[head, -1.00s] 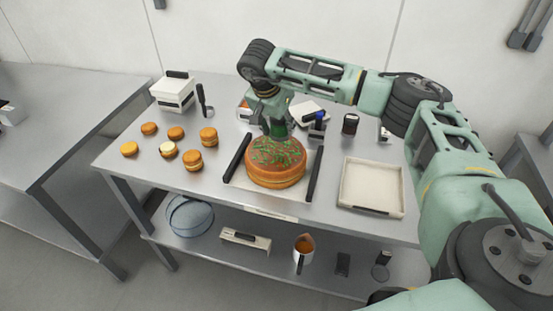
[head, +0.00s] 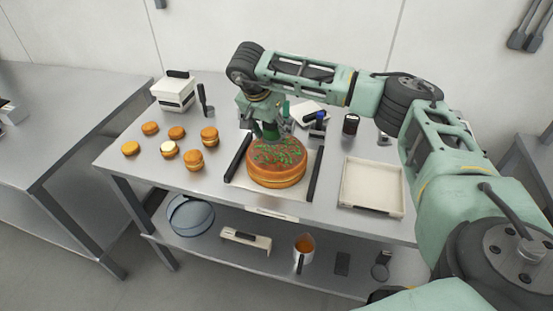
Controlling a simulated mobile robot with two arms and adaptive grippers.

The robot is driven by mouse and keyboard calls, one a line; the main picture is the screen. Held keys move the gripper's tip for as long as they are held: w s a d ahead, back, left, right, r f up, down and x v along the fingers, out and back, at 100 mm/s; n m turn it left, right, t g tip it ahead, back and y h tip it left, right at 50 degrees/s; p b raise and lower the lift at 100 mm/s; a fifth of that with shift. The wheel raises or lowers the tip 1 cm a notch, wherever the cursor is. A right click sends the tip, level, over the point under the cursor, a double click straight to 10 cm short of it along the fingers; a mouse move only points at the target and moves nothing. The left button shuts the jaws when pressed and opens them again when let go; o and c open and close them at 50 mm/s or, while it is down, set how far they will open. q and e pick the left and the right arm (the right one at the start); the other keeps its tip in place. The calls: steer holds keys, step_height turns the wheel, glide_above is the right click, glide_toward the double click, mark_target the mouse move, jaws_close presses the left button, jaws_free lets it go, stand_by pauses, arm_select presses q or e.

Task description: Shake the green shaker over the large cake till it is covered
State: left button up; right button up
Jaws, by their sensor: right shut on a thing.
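The large cake (head: 277,172) is a round brown cake on a light board (head: 236,180) between two black handles. Green bits and some reddish ones are spread over much of its top, with brown showing between them. My right gripper (head: 269,132) reaches in from the right and points down just above the cake's back left part. It is shut on the green shaker (head: 270,130), of which only a little dark green shows between the fingers. The gripper hides most of the shaker and part of the cake's far edge. My left gripper is not in view.
Several small buns and filled rounds (head: 194,160) stand left of the cake. An empty cream tray (head: 372,187) lies to the right. Behind are a white box (head: 173,94), a dark jar (head: 350,125) and a blue-topped item (head: 319,117). A lower shelf holds a jug (head: 304,246).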

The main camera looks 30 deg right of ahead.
steer(key=shift+r, duration=0.15)
stand_by(0.4)
steer(key=shift+r+p, duration=1.65)
steer(key=shift+r, duration=0.75)
steer(key=shift+f, duration=0.1)
